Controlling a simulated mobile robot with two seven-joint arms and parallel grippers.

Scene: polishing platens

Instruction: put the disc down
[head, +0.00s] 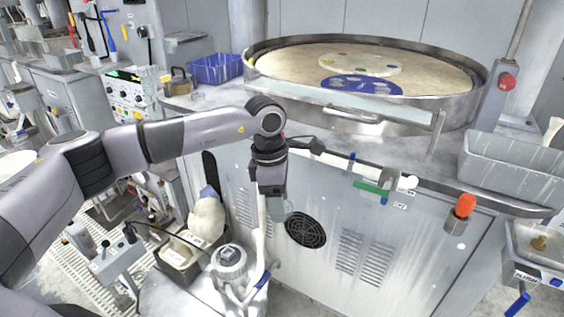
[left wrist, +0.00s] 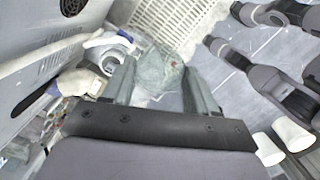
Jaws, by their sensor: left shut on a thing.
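My left gripper (head: 276,207) hangs in front of the machine's front panel, pointing down. It is shut on a clear, faintly greenish disc (head: 285,211), which is hard to make out in the head view. In the left wrist view the disc (left wrist: 158,72) shows between the two fingers (left wrist: 158,88), see-through, with the floor and grating behind it. The large round platen (head: 300,74) is above and behind the gripper, with a steel rim. A blue disc (head: 343,85) and a pale disc with coloured spots (head: 375,66) lie on it. My right gripper is not in view.
A blue basket (head: 215,69) stands left of the platen. A grey tub (head: 510,160) is at the right. A bottle-like jug (head: 230,262) and a bin (head: 176,262) stand low under the gripper. A steel ledge (head: 400,150) runs along the platen's front.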

